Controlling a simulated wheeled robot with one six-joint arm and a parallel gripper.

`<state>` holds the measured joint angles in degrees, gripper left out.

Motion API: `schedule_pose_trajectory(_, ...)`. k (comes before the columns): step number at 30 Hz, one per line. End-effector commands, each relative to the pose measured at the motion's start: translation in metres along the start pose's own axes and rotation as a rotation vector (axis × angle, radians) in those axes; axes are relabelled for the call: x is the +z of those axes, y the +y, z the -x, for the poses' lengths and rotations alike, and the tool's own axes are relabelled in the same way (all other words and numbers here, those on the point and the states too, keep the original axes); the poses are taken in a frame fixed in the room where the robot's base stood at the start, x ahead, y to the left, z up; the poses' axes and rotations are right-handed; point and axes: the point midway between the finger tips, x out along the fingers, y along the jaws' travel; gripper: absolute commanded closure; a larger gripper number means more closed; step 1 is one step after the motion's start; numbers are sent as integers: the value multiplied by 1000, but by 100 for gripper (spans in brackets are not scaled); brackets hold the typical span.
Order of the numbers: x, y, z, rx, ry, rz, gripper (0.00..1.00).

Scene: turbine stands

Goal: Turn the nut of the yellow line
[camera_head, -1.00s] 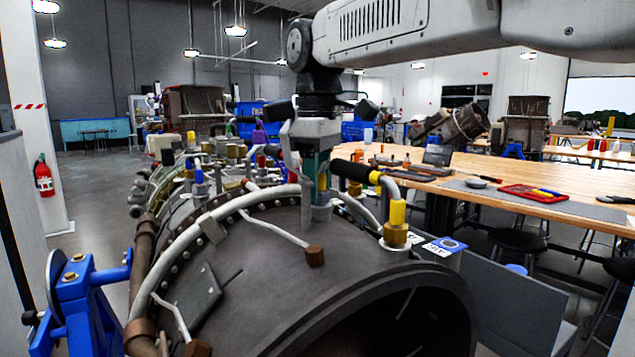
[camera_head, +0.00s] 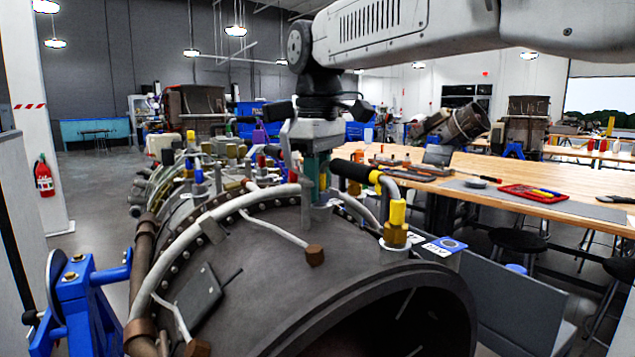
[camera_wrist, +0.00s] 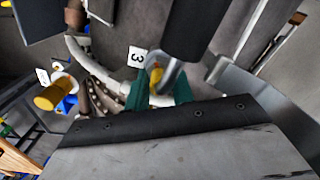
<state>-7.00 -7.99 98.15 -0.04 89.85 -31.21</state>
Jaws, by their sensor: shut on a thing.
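My gripper (camera_head: 313,197) points straight down onto the upper side of the dark turbine casing (camera_head: 262,270). Its teal fingers also show in the wrist view (camera_wrist: 160,97). There they are shut on a small yellow nut (camera_wrist: 156,75) at a grey fitting. The fingers hide most of the nut, and in the head view it cannot be seen. Right beside the fingers, a grey line with a black sleeve (camera_head: 349,171) and a yellow band (camera_head: 375,177) curves down to the casing. A yellow-topped brass fitting (camera_head: 397,213) stands upright to the right, apart from my gripper.
A pale curved pipe (camera_head: 215,217) runs over the casing left of my gripper. Several coloured fittings stand behind it. A blue stand (camera_head: 85,300) is at the lower left. A wooden workbench (camera_head: 510,186) with a red tray (camera_head: 535,192) is at the right.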

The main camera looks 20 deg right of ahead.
Motion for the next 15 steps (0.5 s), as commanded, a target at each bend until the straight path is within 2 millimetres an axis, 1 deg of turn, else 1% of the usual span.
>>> schedule_pose_trajectory(9, 0, 1, 0, 1, 1, -221, 99)
schedule_pose_trajectory(15, 0, 2, 0, 1, 1, -321, 99)
